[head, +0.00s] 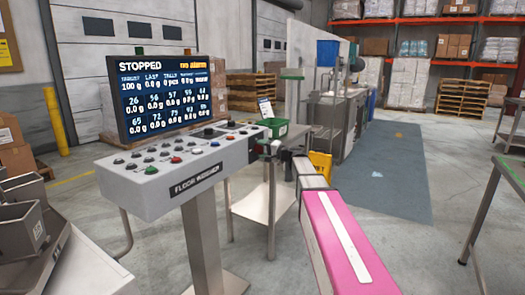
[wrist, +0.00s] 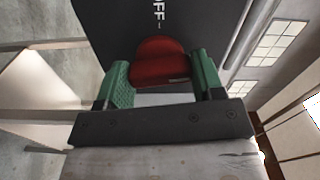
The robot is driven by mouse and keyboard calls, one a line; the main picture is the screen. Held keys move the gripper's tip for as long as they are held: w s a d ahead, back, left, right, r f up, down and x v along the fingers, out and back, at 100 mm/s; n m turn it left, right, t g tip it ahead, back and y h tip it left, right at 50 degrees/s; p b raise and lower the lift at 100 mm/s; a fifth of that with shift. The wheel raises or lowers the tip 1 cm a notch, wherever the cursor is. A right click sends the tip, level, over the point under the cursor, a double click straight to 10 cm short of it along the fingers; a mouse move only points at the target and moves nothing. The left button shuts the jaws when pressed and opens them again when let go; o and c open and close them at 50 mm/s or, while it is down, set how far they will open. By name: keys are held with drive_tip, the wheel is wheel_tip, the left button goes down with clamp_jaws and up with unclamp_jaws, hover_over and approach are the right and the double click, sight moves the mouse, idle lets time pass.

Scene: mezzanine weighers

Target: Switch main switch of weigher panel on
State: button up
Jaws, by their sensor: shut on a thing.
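The weigher panel (head: 150,188) is a grey sloped console on a post, with several small buttons and a dark screen (head: 165,95) reading "STOPPED". In the wrist view a red knob (wrist: 158,62), the main switch, sits on a dark plate (wrist: 205,25) with white lettering that reads "OFF", partly cut off. My gripper (wrist: 163,82) has its green fingers on both sides of the red knob and is shut on it. In the head view my gripper (head: 268,148) is at the panel's right end; the knob is hidden there.
A green bin (head: 275,128) stands on a steel table (head: 262,203) behind the panel. Grey trays (head: 25,230) are at the lower left. A green-edged table (head: 512,172) is at the right.

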drive_tip(key=shift+m, duration=1)
drive_tip(key=o, duration=0.9)
drive_tip(key=shift+d, duration=0.1)
drive_tip(key=v, duration=1)
drive_tip(key=shift+s+d, duration=0.25)
drive_tip(key=shift+f, duration=0.1)
